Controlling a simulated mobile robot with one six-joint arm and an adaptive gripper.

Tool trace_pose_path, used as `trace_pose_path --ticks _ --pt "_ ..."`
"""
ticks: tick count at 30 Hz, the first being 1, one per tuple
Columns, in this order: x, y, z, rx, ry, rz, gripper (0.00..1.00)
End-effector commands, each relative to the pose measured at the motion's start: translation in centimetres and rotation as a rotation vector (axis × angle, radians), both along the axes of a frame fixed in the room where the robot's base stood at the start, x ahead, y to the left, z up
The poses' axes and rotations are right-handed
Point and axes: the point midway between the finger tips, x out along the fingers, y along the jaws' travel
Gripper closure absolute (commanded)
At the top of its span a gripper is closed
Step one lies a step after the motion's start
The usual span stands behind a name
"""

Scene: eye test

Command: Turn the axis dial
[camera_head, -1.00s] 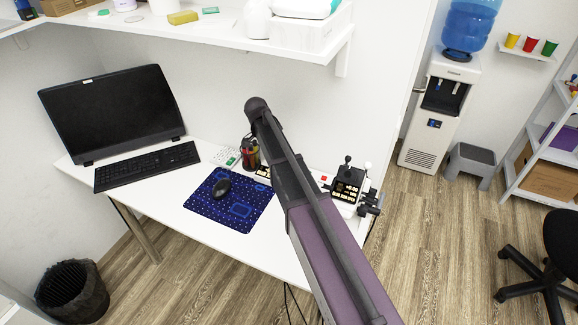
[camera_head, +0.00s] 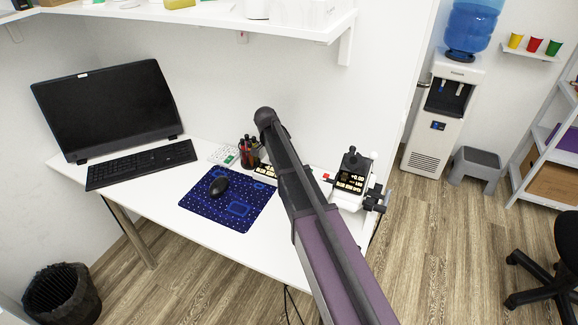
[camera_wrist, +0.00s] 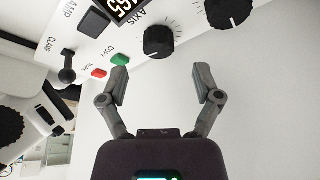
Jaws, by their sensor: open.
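In the wrist view a black ridged dial (camera_wrist: 158,41) sits on a white panel, beside the printed word AXIS and ringed by tick marks. My gripper (camera_wrist: 162,78) is open and empty. Its two fingertips point toward the panel, one on each side of the dial's lower edge in the picture, and appear apart from it. In the head view, a white machine with a black panel (camera_head: 351,184) stands on the right end of the desk. My arm crosses in front of its left side; my gripper cannot be made out there.
A second black dial (camera_wrist: 229,12) is up and right of the AXIS dial. A green button (camera_wrist: 120,59), a red button (camera_wrist: 99,73) and a black lever (camera_wrist: 67,72) near the word CLAMP are to its left. The desk also holds a mouse pad (camera_head: 230,212) and pen cup (camera_head: 250,155).

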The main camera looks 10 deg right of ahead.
Motion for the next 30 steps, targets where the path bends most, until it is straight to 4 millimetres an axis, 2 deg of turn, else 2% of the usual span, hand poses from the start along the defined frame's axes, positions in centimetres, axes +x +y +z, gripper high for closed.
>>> trace_pose_path --ticks 3,15,30 --pt "0.1 -0.4 -1.3 0.0 0.0 -0.001 0.18" --pt "0.4 -1.5 -3.8 0.0 0.0 -0.002 0.18" --pt "0.5 -1.8 -4.1 0.0 0.0 -0.002 0.18"
